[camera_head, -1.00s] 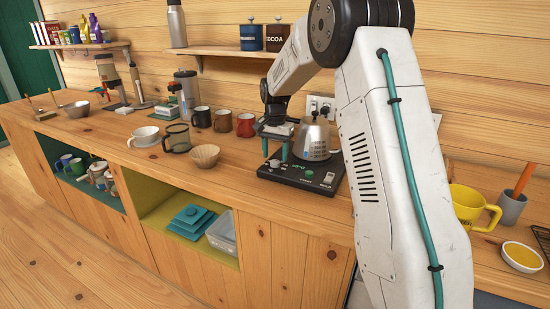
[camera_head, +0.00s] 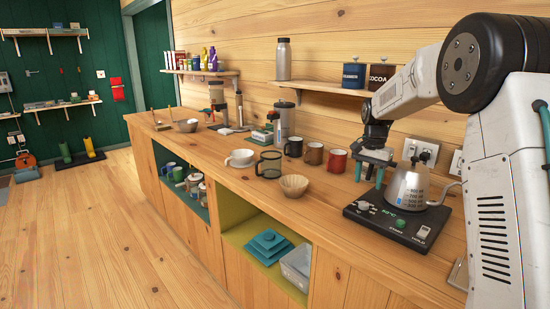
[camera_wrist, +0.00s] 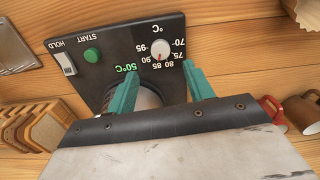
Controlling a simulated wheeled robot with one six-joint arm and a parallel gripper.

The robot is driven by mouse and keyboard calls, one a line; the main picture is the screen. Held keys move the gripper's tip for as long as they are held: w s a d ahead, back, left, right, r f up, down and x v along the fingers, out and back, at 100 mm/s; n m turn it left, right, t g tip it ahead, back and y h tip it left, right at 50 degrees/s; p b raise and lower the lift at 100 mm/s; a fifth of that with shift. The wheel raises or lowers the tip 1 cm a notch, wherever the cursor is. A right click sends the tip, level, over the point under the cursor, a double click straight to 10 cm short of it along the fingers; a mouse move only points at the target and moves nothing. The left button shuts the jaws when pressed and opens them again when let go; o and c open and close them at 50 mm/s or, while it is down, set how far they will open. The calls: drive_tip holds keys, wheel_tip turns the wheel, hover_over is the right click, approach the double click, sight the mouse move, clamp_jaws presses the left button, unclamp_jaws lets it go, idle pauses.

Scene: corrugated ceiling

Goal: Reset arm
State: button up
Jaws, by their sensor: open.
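My gripper (camera_head: 372,170) is open and empty, with its two teal fingers pointing down over the back left of the black kettle base. The silver kettle (camera_head: 408,188) stands upright on that base (camera_head: 375,219), just right of the fingers. In the wrist view, my gripper's teal fingers (camera_wrist: 158,92) are spread apart over the base's control panel (camera_wrist: 115,62). The display reads 50°C beside a white dial (camera_wrist: 160,49) and a green button (camera_wrist: 92,55).
A red mug (camera_head: 336,160), a brown mug (camera_head: 313,153) and a dark mug (camera_head: 293,146) stand left of my gripper. A shelf (camera_head: 325,88) with canisters hangs above.

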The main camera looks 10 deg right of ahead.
drive_tip(key=shift+s+f+n, duration=0.2)
drive_tip(key=shift+n, duration=0.2)
drive_tip(key=shift+s+a+f+n+g, duration=0.15)
drive_tip(key=shift+s+f+n+g, duration=0.05)
drive_tip(key=shift+s+f, duration=0.3)
drive_tip(key=shift+s+a+f+n+g, duration=0.2)
drive_tip(key=shift+s+f, duration=0.15)
drive_tip(key=shift+s, duration=0.15)
drive_tip(key=s, duration=0.1)
drive_tip(key=s+a+n, duration=0.1)
drive_tip(key=s, duration=0.1)
drive_tip(key=shift+s+r, duration=0.1)
drive_tip(key=shift+s, duration=0.1)
drive_tip(key=s+a+r+n, duration=0.2)
drive_tip(key=s+a, duration=0.2)
drive_tip(key=s, duration=0.8)
drive_tip(key=s+a+r+n+t, duration=0.1)
drive_tip(key=s+a+r+n, duration=0.2)
drive_tip(key=s, duration=1)
drive_tip(key=s+a+r+n+t, duration=0.1)
drive_tip(key=s+a, duration=0.5)
drive_tip(key=s, duration=0.6)
drive_tip(key=shift+s+a+r+n, duration=0.15)
drive_tip(key=shift+s+r+n, duration=0.05)
drive_tip(key=shift+r+n, duration=0.6)
drive_tip(key=shift+f, duration=0.1)
